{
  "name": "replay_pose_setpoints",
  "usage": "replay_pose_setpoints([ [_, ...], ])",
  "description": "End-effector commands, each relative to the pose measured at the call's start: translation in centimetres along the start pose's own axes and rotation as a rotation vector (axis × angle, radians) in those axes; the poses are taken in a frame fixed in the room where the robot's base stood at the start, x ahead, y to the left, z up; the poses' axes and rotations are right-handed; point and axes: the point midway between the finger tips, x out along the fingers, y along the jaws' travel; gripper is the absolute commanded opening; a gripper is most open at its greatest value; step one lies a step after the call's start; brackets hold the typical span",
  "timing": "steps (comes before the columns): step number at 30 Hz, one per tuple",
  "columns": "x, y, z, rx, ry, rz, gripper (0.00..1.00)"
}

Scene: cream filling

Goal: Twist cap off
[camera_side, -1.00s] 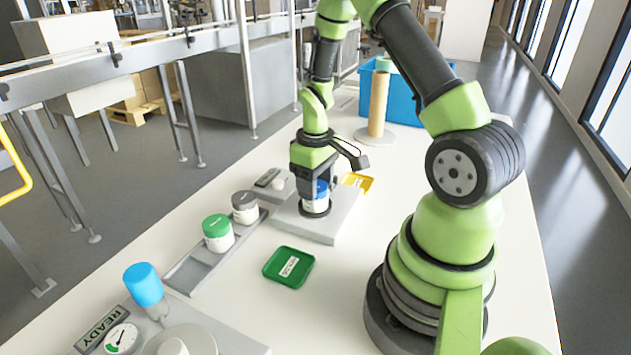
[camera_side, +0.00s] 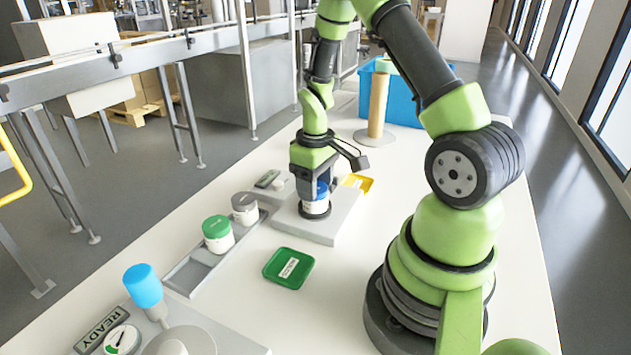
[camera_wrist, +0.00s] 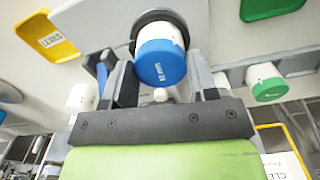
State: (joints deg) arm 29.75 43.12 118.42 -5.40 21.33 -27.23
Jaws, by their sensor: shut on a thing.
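A white jar (camera_side: 315,207) with a blue cap (camera_side: 323,188) stands upright in a dark round holder on a grey block (camera_side: 334,226). My gripper (camera_side: 315,187) points down over it, its fingers at either side of the cap, shut on it. In the wrist view, the blue cap (camera_wrist: 161,64) sits between the two fingers of my gripper (camera_wrist: 163,75), with part of the white jar showing beyond it. The cap appears to be still on the jar; any gap between them cannot be made out.
A green-capped jar (camera_side: 218,234) and a grey-capped jar (camera_side: 245,209) stand in a grey rail at left. A green tray (camera_side: 288,268) and a yellow tray (camera_side: 358,182) lie nearby. A blue bin (camera_side: 401,100) and cardboard post (camera_side: 378,105) stand behind.

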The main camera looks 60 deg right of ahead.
Motion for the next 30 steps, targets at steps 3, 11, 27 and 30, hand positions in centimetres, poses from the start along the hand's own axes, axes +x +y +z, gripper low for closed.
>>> replay_pose_setpoints([
  [3, 0.12, 0.02, -0.10, -0.003, 0.003, 0.001, 0.25],
  [11, 0.14, 0.01, -0.07, -0.003, 0.001, 0.001, 0.29],
  [27, 0.12, 0.01, 0.01, -0.503, -0.001, 0.000, 0.28],
  [30, 0.13, 0.00, 0.02, -0.507, -0.001, -0.001, 0.28],
])
